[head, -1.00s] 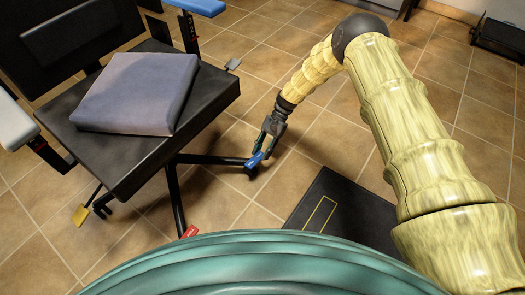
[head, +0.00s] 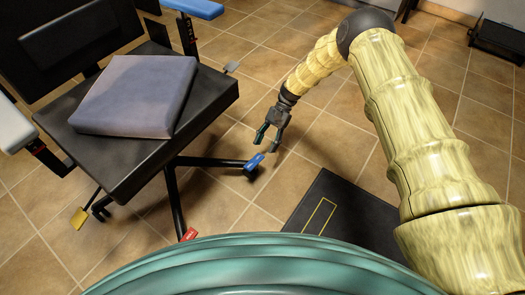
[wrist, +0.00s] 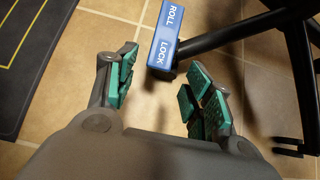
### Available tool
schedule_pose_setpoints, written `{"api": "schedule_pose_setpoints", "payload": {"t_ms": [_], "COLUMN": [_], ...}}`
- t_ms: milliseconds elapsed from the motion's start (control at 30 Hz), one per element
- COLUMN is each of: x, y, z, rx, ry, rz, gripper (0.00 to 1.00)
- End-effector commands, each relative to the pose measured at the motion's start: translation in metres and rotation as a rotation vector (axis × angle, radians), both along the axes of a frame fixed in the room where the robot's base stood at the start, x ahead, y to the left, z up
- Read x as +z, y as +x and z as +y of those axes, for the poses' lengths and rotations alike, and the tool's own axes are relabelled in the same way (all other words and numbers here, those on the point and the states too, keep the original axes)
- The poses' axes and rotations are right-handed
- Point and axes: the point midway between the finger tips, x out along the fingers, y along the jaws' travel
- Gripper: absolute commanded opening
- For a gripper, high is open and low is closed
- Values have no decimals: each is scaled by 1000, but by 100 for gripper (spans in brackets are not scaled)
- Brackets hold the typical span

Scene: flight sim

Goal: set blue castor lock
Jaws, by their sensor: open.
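The blue castor lock (head: 255,161) is a small tab at the end of a black chair-base leg, low over the tiled floor. In the wrist view the blue lock (wrist: 168,35) carries the words ROLL and LOCK and lies beyond my fingertips, near the top centre. My gripper (head: 270,138) is open and empty, just above and to the right of the lock in the head view, apart from it. In the wrist view my gripper (wrist: 160,82) has its green-padded fingers spread wide.
The black chair (head: 150,150) with a grey-blue cushion (head: 135,95) stands at left. A red tab (head: 189,234) and a yellow tab (head: 79,218) sit on other legs. A dark mat (head: 345,220) with a yellow outline lies at right. Tiles behind my gripper are clear.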

Motion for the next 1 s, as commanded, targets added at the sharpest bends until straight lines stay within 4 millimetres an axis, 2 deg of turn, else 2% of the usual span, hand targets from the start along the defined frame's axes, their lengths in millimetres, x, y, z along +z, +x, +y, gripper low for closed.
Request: {"api": "schedule_pose_setpoints", "payload": {"t_ms": [200, 400, 1000], "x": [27, 44, 50], "y": [25, 39, 44], "z": [-17, -28, -32], "rx": [0, 0, 1], "ry": [1, -1, 0], "rz": [-2, -1, 1], "gripper": [52, 52, 52]}}
